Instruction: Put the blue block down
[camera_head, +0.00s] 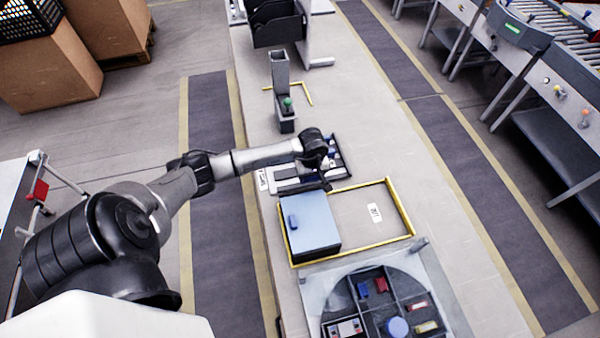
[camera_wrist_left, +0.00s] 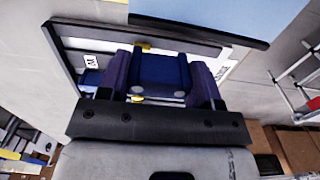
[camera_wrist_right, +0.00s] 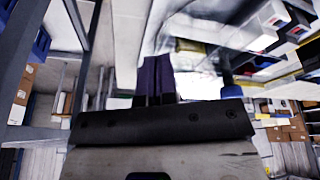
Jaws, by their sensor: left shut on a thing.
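My left gripper (camera_wrist_left: 163,75) is shut on a blue block (camera_wrist_left: 162,72), which sits between its two dark fingers in the left wrist view. In the head view this gripper (camera_head: 322,180) is over the right part of a slotted grey and black tray (camera_head: 287,186). There the held block is hidden or too small to tell. The same tray (camera_wrist_left: 190,40) shows behind the block in the left wrist view; whether the block touches it I cannot tell. My right gripper (camera_wrist_right: 155,78) has its fingers together with nothing seen between them. It is out of the head view.
A light blue lidded box (camera_head: 318,212) stands in front of the slotted tray, inside a yellow-edged area (camera_head: 408,222) with bare room at its right. A round compartment tray (camera_head: 350,268) holds red, blue and other parts. A grey stand with a green knob (camera_head: 287,103) is farther back.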

